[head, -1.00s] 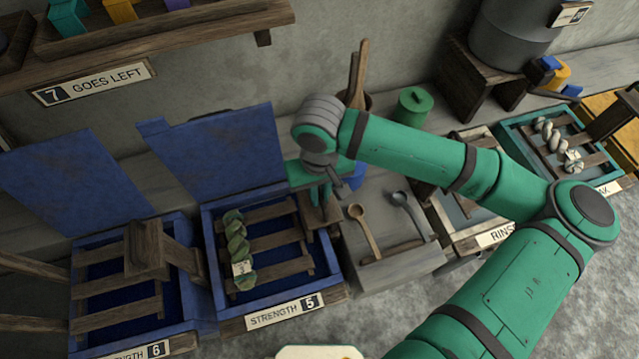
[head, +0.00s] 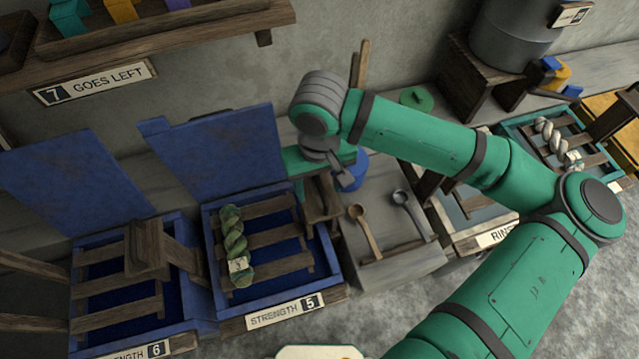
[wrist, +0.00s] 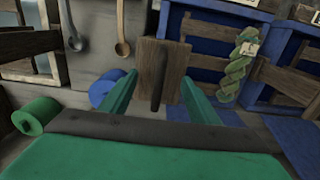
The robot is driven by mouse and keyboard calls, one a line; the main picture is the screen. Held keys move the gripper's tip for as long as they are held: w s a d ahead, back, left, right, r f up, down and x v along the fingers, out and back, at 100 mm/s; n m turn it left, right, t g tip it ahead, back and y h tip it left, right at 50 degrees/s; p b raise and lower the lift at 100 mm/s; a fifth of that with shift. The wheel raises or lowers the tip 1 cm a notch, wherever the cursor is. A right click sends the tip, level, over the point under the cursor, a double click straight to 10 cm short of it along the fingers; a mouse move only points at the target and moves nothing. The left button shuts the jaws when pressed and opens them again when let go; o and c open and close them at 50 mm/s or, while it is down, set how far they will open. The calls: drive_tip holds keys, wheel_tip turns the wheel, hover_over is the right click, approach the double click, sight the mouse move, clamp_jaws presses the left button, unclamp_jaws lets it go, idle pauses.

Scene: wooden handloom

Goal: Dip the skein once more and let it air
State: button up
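The skein (head: 234,240), twisted and green with a pale tag, lies across the slats of a wooden rack (head: 283,237) at the dark blue STRENGTH 5 vat (head: 334,283). It also shows in the wrist view (wrist: 238,68). The rack's wooden handle (wrist: 147,62) stands between my fingers, with a dark upright bar on it. In the head view my arm partly hides the gripper (head: 322,178), above the vat's right side.
A blue lid (head: 215,150) stands open behind the vat. The STRENGTH 6 vat (head: 190,290) with its own rack is on the left. A bench with two ladles (head: 365,230), the RINSE basin (head: 455,240) and another tub with a pale skein (head: 550,135) lie right.

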drive_tip(key=o, duration=0.4)
drive_tip(key=shift+o, duration=0.2)
drive_tip(key=shift+d, duration=0.1)
drive_tip(key=shift+r, duration=0.1)
drive_tip(key=shift+r, duration=3.4)
